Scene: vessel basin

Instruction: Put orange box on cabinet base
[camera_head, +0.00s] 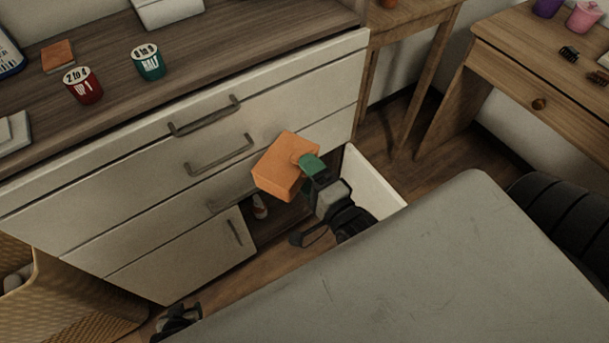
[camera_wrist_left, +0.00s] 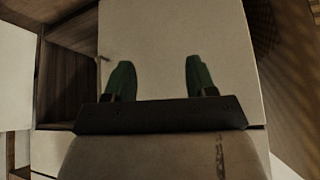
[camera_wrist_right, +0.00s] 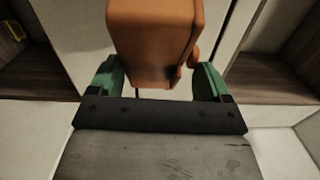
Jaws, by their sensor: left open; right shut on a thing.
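The orange box (camera_head: 285,167) is held in front of the white cabinet's drawers, clear of the floor and tilted. My right gripper (camera_head: 308,165) is shut on it, with green fingers at its right end. In the right wrist view the box (camera_wrist_right: 153,45) sits between the fingers and beyond them. The cabinet base (camera_head: 278,222) is the dark wooden open compartment low in the cabinet, partly hidden by the box and my right arm. In the left wrist view my left gripper (camera_wrist_left: 160,78) is open and empty, facing a pale panel. Only a dark part of it shows in the head view.
One white cabinet door (camera_head: 372,183) stands open right of the compartment; another front (camera_head: 180,262) is at its left. A small bottle (camera_head: 260,207) stands inside. Red (camera_head: 83,88) and teal (camera_head: 148,63) cups are on the countertop. A wicker basket (camera_head: 75,310) is at lower left.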

